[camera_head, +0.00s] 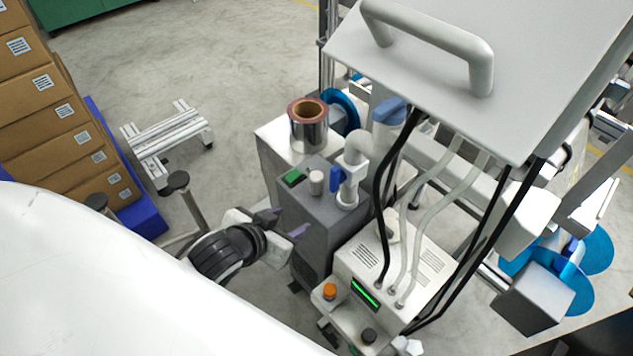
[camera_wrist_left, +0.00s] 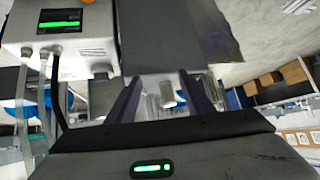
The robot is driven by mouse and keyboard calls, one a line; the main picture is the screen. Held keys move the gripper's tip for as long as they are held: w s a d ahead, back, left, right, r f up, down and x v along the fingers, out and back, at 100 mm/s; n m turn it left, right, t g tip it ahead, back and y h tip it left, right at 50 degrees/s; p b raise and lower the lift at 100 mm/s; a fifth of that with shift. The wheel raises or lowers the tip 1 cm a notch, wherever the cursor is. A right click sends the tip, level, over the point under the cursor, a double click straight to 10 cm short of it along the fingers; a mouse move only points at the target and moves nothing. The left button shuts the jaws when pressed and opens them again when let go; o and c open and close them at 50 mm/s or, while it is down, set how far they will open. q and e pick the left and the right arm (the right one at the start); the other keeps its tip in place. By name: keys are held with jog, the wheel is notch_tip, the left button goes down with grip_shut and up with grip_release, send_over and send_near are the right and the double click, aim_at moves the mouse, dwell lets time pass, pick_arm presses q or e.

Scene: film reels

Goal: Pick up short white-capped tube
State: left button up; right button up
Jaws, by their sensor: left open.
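The short white-capped tube (camera_head: 316,181) stands upright on top of a dark grey box-shaped unit (camera_head: 330,212), between a green switch and a white pipe with a blue valve handle. What looks like the same tube shows between my fingers' lines in the left wrist view (camera_wrist_left: 167,95). My left gripper (camera_head: 284,221) is open and empty, beside the near left side of the grey unit, apart from the tube. Its fingers (camera_wrist_left: 159,80) point toward the unit and the tube in the left wrist view. My right gripper is not in view.
The white pipe (camera_head: 355,160) with its blue handle (camera_head: 337,181) stands close right of the tube. A film roll (camera_head: 308,132) stands behind it. A white control box (camera_head: 395,262) with hoses is to the right.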

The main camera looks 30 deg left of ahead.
aim_at(312, 181)
pick_arm(q)
jog(key=w+t, duration=0.1)
jog(key=w, duration=0.1)
jog(key=w+a+r+t+h, duration=0.1)
jog(key=w, duration=0.2)
jog(key=w+r+t+h, duration=0.1)
jog(key=w+t, duration=0.1)
jog(key=shift+w+a+r+m, duration=0.15)
jog(key=shift+w+m, duration=0.1)
jog(key=shift+m, duration=0.15)
jog(key=x, duration=0.4)
jog(key=shift+w+b, duration=0.25)
jog(key=shift+b, duration=0.05)
jog(key=shift+f+b+x, duration=0.2)
jog(key=shift+b+x, duration=0.25)
jog(key=shift+x, duration=2.45)
jog(key=shift+s, duration=0.1)
jog(key=c, duration=1.1)
jog(key=shift+r, duration=0.1)
jog(key=shift+c, duration=0.2)
